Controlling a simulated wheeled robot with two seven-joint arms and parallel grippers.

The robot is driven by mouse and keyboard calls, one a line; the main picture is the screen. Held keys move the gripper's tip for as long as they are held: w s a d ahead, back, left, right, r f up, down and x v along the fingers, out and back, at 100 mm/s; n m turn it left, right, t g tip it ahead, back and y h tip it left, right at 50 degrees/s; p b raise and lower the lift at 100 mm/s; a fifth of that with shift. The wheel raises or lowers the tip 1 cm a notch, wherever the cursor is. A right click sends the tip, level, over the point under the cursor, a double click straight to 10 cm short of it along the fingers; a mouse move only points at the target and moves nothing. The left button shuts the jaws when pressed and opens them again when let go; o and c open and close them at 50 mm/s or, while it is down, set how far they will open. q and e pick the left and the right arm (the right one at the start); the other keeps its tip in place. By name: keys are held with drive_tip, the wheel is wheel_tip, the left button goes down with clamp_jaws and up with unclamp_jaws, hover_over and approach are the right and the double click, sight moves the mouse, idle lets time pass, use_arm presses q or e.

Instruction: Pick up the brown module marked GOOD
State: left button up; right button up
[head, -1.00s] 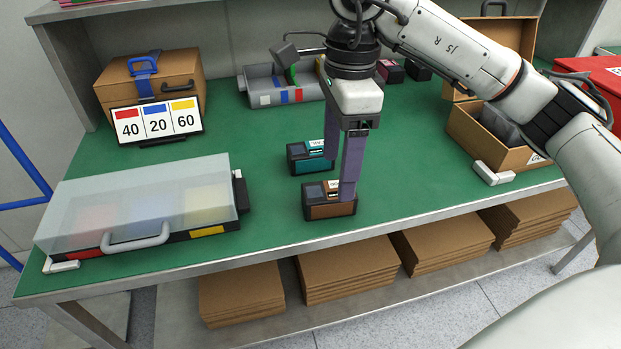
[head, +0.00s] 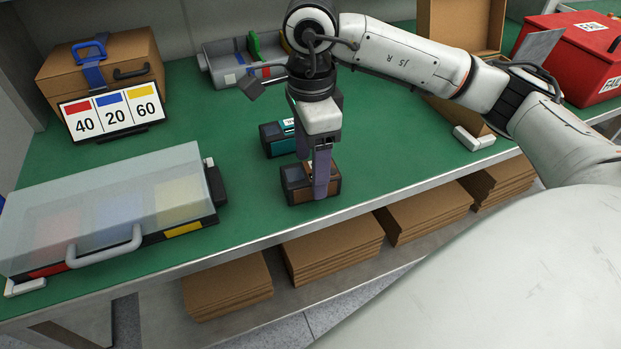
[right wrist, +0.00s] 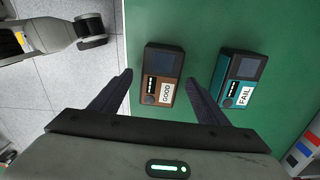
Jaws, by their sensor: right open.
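The brown module (head: 309,187) sits on the green table top near its front edge. In the right wrist view the brown module (right wrist: 161,75) carries a white GOOD label and lies between the fingers, towards their tips. My right gripper (head: 320,190) is open above and around it, pointing down; in the right wrist view its two fingers (right wrist: 158,80) stand apart with gaps beside the module. In the head view the gripper hides part of the module. My left gripper is not in view.
A teal module (head: 277,140) stands just behind; its FAIL label shows in the right wrist view (right wrist: 238,80). A clear-lidded case (head: 110,210) is at left, with a 40-20-60 sign (head: 112,112) behind. A red box (head: 575,55) is at far right. Green table (head: 400,150) is clear right of the modules.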

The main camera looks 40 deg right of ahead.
sight(310, 171)
drive_tip(key=shift+f, duration=0.35)
drive_tip(key=c, duration=1.3)
drive_tip(key=shift+r, duration=0.15)
wheel_tip(310, 171, up, 10)
drive_tip(key=shift+f+p, duration=0.1)
drive_tip(key=shift+p, duration=0.5)
